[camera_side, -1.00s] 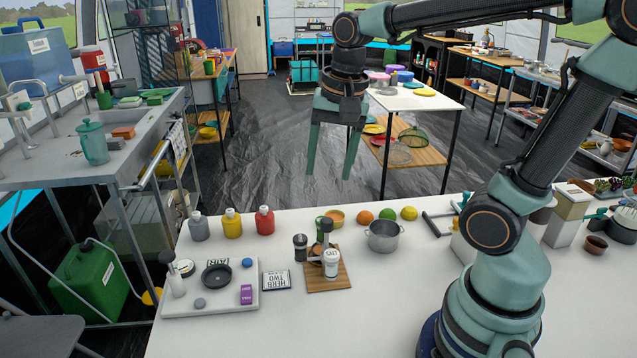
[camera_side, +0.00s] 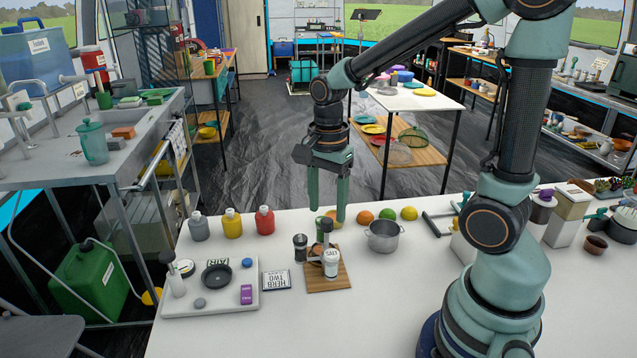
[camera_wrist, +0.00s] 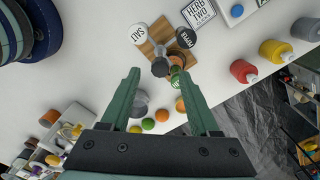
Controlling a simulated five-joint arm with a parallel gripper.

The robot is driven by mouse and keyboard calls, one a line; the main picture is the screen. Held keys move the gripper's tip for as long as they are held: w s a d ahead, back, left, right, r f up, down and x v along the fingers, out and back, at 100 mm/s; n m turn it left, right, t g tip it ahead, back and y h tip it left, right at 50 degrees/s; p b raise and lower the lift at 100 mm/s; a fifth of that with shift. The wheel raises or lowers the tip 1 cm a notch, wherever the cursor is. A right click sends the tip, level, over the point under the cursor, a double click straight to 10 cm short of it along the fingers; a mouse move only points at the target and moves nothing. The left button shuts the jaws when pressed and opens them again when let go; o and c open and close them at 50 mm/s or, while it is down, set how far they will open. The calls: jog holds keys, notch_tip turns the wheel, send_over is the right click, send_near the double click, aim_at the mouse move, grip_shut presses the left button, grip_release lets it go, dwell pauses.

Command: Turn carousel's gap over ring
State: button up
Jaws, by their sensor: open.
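The carousel (camera_side: 316,254) stands on a wooden board (camera_side: 328,284) on the white table. It has a dark upright hub and carries a white salt jar (camera_side: 331,264), a dark pepper jar (camera_side: 300,246) and a green-labelled jar (camera_wrist: 175,82). The salt (camera_wrist: 139,33) and pepper (camera_wrist: 186,38) jars also show in the wrist view. I cannot make out the ring or say exactly where the gap faces. My gripper (camera_side: 328,207) is open and empty, pointing down above and behind the carousel. Its fingers frame the hub (camera_wrist: 160,67) in the wrist view.
A "Herb Two" card (camera_side: 277,281) lies left of the board. A white tray (camera_side: 213,303) with a small pan is further left. Several coloured bottles (camera_side: 232,223) stand behind it. A metal pot (camera_side: 382,236) and fruit (camera_side: 387,215) are to the right. The front table is clear.

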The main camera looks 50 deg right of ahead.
aim_at(327, 220)
jog(key=shift+f, duration=1.55)
grip_shut()
